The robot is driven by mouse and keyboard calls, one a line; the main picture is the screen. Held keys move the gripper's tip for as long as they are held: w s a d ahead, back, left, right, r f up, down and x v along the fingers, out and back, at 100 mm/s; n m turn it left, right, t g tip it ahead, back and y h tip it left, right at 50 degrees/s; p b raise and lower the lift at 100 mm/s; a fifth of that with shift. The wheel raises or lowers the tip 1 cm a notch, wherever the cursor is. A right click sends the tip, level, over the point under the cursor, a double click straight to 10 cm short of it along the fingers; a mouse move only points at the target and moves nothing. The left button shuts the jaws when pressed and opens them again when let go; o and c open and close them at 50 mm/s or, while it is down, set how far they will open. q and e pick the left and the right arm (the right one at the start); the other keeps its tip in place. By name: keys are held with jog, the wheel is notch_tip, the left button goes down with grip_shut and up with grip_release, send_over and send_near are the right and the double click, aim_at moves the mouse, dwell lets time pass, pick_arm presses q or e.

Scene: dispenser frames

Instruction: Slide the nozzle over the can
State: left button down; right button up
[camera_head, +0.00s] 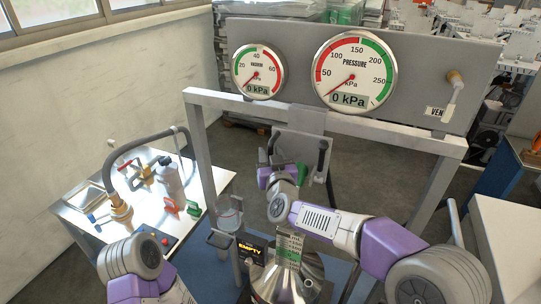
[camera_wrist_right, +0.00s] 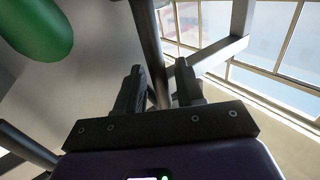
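A metal can with a cone-shaped top (camera_head: 312,272) stands at the bottom centre of the head view, partly hidden by a level scale (camera_head: 290,246). A grey sliding plate (camera_head: 301,148) with dark upright handles hangs from the frame's crossbar above it. I cannot clearly make out the nozzle; the plate and my right arm may hide it. My right gripper (camera_head: 270,165) is at the plate's left side, near the left handle. In the right wrist view its fingers (camera_wrist_right: 160,92) are apart, with a dark bar showing between them; I cannot tell its distance. My left gripper is out of view.
A grey frame (camera_head: 400,134) carries a panel with a vacuum gauge (camera_head: 258,72) and a pressure gauge (camera_head: 353,71), both reading 0 kPa. A black sign reads EMPTY (camera_head: 251,249). A side table (camera_head: 143,232) with a hose and tools stands left. A green knob (camera_wrist_right: 35,28) shows close by.

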jog(key=v, duration=0.7)
jog(key=shift+s+b, duration=0.25)
jog(key=shift+b, duration=0.2)
